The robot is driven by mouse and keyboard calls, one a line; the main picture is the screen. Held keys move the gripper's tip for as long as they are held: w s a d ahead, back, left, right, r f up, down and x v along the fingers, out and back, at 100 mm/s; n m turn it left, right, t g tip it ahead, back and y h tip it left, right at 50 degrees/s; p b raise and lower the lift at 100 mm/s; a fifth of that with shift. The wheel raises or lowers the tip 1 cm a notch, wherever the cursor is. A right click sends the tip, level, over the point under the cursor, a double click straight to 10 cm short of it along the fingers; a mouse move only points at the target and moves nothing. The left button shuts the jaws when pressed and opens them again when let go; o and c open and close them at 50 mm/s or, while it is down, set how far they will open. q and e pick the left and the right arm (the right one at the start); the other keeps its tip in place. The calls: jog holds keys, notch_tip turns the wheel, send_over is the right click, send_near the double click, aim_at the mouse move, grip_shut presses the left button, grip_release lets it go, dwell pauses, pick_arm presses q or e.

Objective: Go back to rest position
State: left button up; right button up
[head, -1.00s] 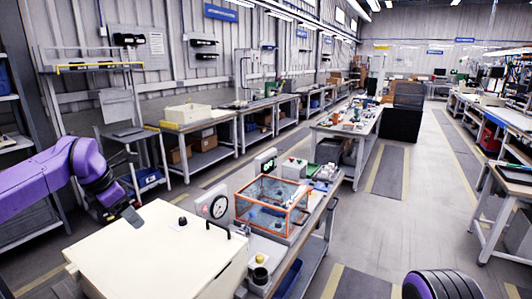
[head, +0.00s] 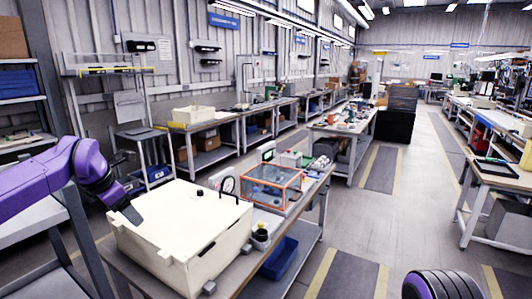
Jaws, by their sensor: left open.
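My left gripper (head: 130,213) is at the lower left of the head view, on a purple arm that comes in from the left. It is open and appears empty, at the left edge of a large cream box (head: 178,232). I cannot tell whether it touches the box. The box stands on a workbench (head: 238,283). At the lower right a purple and black rounded part of my own body shows; my right gripper is not in view.
A blue bin (head: 279,257) sits on the bench's lower shelf. The grey aisle floor (head: 408,215) to the right is clear. Further benches line the left wall.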

pick_arm(q)
jog(key=s+d+f+m+t+y+b, duration=0.1)
jog(key=s+d+f+m+y+b, duration=0.15)
jog(key=f, duration=0.85)
jog(key=s+d+f+m+t+y+b, duration=0.1)
jog(key=s+d+f+m+y, duration=0.2)
jog(key=f, duration=0.9)
jog(key=s+d+f+m+t+y+b, duration=0.15)
jog(key=f+m, duration=0.35)
jog(key=f, duration=0.6)
jog(key=s+f+m+g+b, duration=0.1)
jog(key=s+f+m+b, duration=0.1)
jog(key=s+f, duration=0.5)
jog(key=s+a+f+m+g+h+b, duration=0.1)
jog(key=s+f+m, duration=0.4)
jog(key=s, duration=0.9)
jog(key=s+a+f+m+g+b, duration=0.1)
jog(key=s+f+m+b, duration=0.3)
jog(key=s+f, duration=0.6)
jog(key=shift+s+g+h+b, duration=0.3)
jog(key=shift+s+g, duration=0.45)
jog(key=shift+s, duration=0.1)
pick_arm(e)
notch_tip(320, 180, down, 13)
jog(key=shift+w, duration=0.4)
